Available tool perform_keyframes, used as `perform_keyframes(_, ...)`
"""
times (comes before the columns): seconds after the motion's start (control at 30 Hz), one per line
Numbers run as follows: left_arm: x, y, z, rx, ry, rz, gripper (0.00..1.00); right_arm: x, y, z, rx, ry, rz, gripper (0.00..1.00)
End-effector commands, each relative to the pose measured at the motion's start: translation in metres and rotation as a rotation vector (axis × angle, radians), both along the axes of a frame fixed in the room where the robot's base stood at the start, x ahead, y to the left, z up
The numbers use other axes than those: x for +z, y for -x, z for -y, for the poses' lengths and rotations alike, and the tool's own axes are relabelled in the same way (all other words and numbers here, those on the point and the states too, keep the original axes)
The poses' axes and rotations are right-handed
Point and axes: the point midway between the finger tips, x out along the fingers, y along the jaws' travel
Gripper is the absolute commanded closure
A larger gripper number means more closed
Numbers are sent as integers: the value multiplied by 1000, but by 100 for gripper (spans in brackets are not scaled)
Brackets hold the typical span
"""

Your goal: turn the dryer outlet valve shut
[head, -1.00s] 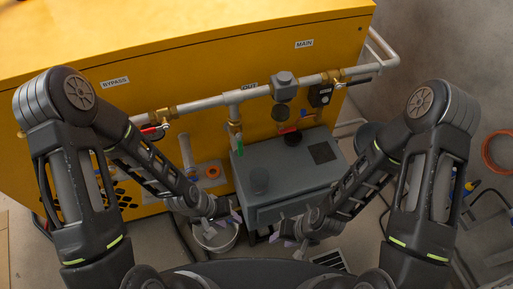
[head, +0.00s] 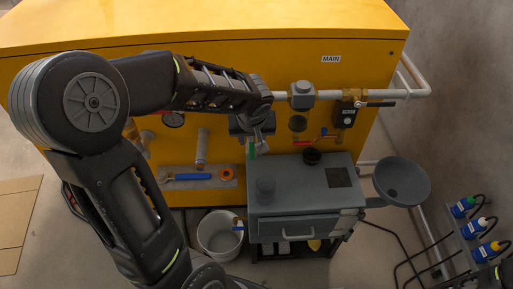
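A green handle (head: 251,150) shows just below my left gripper, on the pipework at the front of the yellow cabinet (head: 230,45). In the earlier view it hangs below the brass fitting under the "OUT" label. That label and fitting are now hidden behind my arm. My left gripper (head: 260,146) points down right beside the green handle. Its fingers are small and partly covered, so I cannot tell whether they are open or touch the handle.
A grey drawer unit (head: 298,200) stands below the pipes, with a grey funnel (head: 402,181) at its right. A white bucket (head: 217,238) stands on the floor. A shelf (head: 180,184) holds a blue wrench (head: 193,177). The "MAIN" valve (head: 350,97) is to the right.

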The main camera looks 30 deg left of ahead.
Motion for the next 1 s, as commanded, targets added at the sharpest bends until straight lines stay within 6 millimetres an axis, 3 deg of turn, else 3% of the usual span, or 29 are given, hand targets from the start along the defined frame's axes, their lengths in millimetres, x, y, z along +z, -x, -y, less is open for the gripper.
perform_keyframes(0.17,-11,-3,-3,0,0,-2,63,-2,0,0,-1,0,0,64)
perform_keyframes(0.6,-68,-22,-17,0,0,-2,63,-8,0,0,-1,1,-1,64)
perform_keyframes(1.0,-72,-24,-18,-1,1,0,66,-8,0,0,-1,1,-1,64)
